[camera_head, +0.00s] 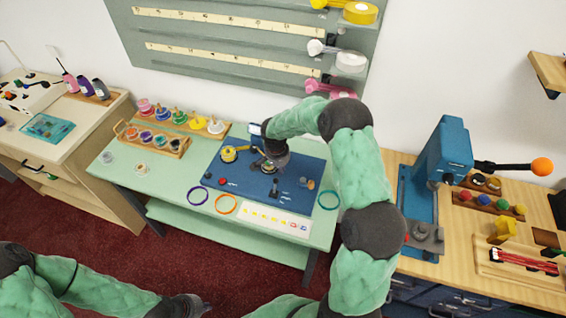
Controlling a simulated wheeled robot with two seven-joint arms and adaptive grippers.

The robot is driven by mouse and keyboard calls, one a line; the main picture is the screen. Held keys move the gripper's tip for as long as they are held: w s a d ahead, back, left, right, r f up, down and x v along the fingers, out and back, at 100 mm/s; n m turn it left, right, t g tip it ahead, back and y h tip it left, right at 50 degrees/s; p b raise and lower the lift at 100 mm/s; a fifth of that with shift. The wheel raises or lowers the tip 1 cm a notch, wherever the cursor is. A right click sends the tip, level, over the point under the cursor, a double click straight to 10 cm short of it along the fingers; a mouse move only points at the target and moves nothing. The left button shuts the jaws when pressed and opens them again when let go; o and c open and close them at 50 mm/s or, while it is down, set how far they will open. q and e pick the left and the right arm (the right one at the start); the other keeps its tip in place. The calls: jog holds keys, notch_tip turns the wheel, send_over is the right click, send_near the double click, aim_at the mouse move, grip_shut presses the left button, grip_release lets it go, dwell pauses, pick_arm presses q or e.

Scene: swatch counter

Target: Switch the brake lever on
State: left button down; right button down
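A blue panel (230,185) lies on the green counter, with several small fittings on it. A small dark upright piece (275,188) stands near its middle; it may be the brake lever, but it is too small to be sure. My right gripper (268,166) is over the panel, just above and left of this piece; its own arm and its small size hide whether the fingers are open. A yellow round fitting (229,154) sits to its left. My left gripper (203,307) is low at the bottom edge, away from the counter, its finger state unclear.
A blue press (440,158) with an orange-knobbed handle (541,167) stands on the wooden bench at right. Rings (226,204) and a white label strip (262,221) lie along the front of the counter. Wooden racks (150,140) of coloured pots stand at its back left.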

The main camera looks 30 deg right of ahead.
jog(key=shift+s+a+r, duration=0.15)
jog(key=shift+s+a, duration=0.3)
jog(key=shift+a, duration=0.35)
